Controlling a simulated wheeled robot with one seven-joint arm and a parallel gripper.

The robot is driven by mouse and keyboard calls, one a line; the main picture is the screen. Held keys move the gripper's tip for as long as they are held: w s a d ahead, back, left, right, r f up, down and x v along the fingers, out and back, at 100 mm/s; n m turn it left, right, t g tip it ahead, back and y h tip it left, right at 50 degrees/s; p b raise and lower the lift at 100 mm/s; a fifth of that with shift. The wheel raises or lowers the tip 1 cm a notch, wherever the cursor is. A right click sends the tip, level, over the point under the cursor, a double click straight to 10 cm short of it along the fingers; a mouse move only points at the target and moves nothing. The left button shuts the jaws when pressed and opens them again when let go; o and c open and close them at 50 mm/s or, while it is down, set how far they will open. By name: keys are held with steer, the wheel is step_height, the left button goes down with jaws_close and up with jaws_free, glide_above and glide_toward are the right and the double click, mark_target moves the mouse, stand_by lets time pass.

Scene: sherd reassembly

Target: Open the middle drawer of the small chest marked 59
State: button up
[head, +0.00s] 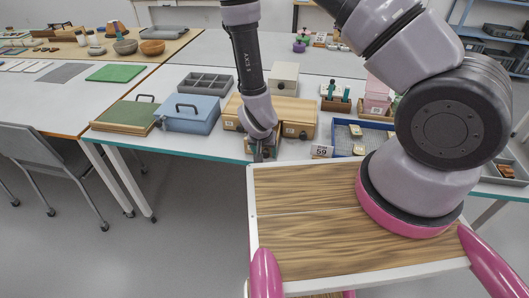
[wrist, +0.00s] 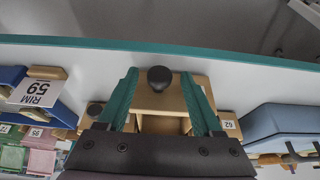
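The small wooden chest (head: 290,109) stands on the grey table, with drawer fronts side by side. In the wrist view its middle drawer (wrist: 171,98) juts out towards the teal table edge, with a round black knob (wrist: 159,78). My gripper (head: 260,153) is above this drawer in the head view and hides much of it. In the wrist view, its two teal fingers (wrist: 160,94) stand apart on either side of the knob, not closed on it. A "62" tag (wrist: 228,124) shows beside the drawer. A "RIM 59" card (wrist: 38,92) is by the blue tray; I see no 59 on the chest.
A blue box (head: 189,113) with a dark handle stands left of the chest. The blue-rimmed tray (head: 338,133) is to the right, with the 59 card (head: 321,151) at its front corner. A grey box (head: 284,77) stands behind the chest's top.

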steer(key=shift+r, duration=0.1)
steer(key=v, duration=1)
steer(key=shift+r, duration=0.3)
steer(key=shift+s, duration=0.15)
steer(key=w+d+r+y, duration=0.2)
steer(key=w+r, duration=0.1)
steer(key=r, duration=1)
steer(key=w+d+r+y, duration=0.2)
steer(key=d+r+y, duration=0.1)
steer(key=r, duration=1.1)
steer(key=s+d+r+t+h, duration=0.1)
steer(key=s+d+r, duration=0.4)
steer(key=d+r, duration=0.2)
steer(key=s+d+r+m+t, duration=0.1)
steer(key=s+d+r, duration=0.5)
steer(key=r, duration=0.3)
steer(key=shift+s+d+t+h, duration=0.25)
steer(key=shift+d+t+h, duration=0.15)
steer(key=shift+d, duration=0.5)
